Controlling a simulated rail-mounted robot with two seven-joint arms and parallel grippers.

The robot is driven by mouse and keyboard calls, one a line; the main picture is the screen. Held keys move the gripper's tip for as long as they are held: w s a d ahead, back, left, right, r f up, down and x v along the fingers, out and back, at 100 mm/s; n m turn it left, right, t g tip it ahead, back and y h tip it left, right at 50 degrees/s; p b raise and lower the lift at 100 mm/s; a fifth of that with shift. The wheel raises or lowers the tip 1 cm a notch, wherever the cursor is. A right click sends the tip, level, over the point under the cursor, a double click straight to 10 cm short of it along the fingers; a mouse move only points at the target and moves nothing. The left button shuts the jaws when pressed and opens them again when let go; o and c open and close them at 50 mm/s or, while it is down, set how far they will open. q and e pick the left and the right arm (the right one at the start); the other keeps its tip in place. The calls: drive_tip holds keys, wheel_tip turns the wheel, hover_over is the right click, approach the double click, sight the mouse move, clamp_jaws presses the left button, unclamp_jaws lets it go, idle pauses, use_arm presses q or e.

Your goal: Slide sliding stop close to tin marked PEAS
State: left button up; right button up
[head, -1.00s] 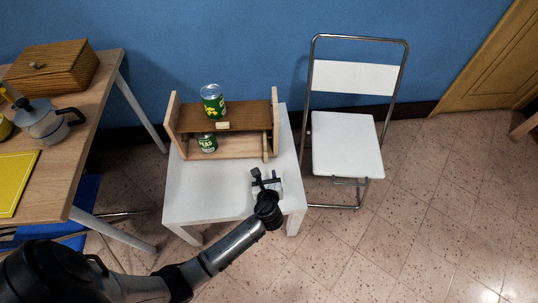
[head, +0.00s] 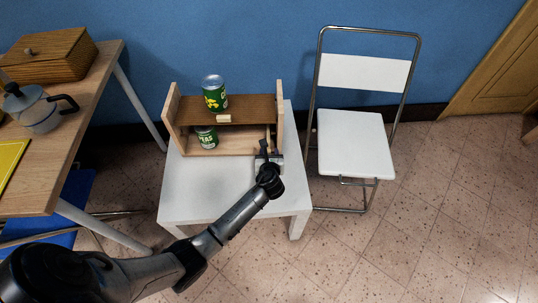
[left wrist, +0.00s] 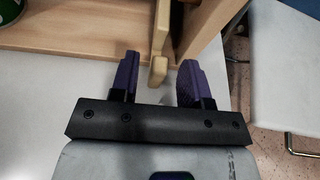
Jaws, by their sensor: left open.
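The PEAS tin (head: 207,138), green with a pale label, stands on the lower level of the wooden shelf (head: 230,148), towards its left. Its edge shows at the top left of the left wrist view (left wrist: 9,12). The sliding stop, a pale wooden upright (left wrist: 161,28) with a small knob (left wrist: 158,69) at its front, is at the shelf's right end, well apart from the tin. My left gripper (left wrist: 158,80) is open, its purple fingers on either side of the knob, not visibly touching it. In the head view my left gripper (head: 268,154) partly hides the stop.
Another green tin (head: 214,93) stands on the upper level, behind a small pale tag (head: 224,119). The shelf's right side wall (head: 280,118) is close to my gripper. The white table (head: 205,187) is clear in front. A white folding chair (head: 355,145) stands to the right.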

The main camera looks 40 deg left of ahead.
use_arm(q)
drive_tip(key=shift+b+x, duration=0.35)
drive_tip(key=shift+x, duration=0.6)
clamp_jaws()
